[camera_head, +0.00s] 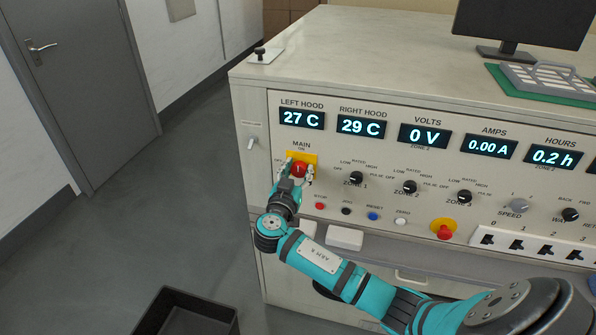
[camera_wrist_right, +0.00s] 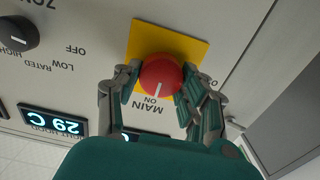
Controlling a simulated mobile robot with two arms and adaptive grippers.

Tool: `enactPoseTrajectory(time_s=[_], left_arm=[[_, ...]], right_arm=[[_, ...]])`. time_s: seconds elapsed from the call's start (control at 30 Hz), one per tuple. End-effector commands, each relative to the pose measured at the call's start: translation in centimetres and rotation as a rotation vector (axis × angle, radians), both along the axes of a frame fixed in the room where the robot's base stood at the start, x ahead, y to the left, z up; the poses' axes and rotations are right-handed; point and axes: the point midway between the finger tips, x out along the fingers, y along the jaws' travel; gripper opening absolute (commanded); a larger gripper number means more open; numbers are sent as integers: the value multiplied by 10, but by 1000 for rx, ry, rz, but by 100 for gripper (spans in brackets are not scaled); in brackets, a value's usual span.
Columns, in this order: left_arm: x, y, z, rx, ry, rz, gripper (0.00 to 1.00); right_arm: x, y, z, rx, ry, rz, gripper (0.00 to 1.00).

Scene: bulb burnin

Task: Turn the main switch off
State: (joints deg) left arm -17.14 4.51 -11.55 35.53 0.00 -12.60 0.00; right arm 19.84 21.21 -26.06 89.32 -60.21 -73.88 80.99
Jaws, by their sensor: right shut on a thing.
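The main switch is a red round knob (camera_head: 299,169) on a yellow plate (camera_head: 312,158), at the left end of the panel under the MAIN label. It also shows in the right wrist view as a red knob (camera_wrist_right: 160,77) on a yellow square (camera_wrist_right: 196,50). Its white mark points toward the ON label. My right gripper (camera_head: 298,176) is at the knob, with one finger on each side. In the wrist view the right gripper (camera_wrist_right: 160,84) is shut on the knob. My left gripper is not in view.
The panel has displays reading 27 C, 29 C, 0 V, 0.00 A and 0.2 h. A zone 1 knob (camera_head: 354,178) sits right of the switch, above small buttons. A red stop button (camera_head: 444,232) is lower right. A dark bin (camera_head: 186,315) stands on the floor.

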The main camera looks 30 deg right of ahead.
Motion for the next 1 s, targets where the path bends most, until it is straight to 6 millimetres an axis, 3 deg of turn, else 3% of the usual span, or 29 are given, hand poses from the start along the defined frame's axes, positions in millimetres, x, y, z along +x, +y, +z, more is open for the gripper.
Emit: enactPoseTrajectory(time_s=[0.53,1.0], left_arm=[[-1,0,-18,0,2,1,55],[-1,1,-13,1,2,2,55]], right_arm=[[0,1,-3,-193,230,-1,9],[2,2,-1,-484,572,0,9]])
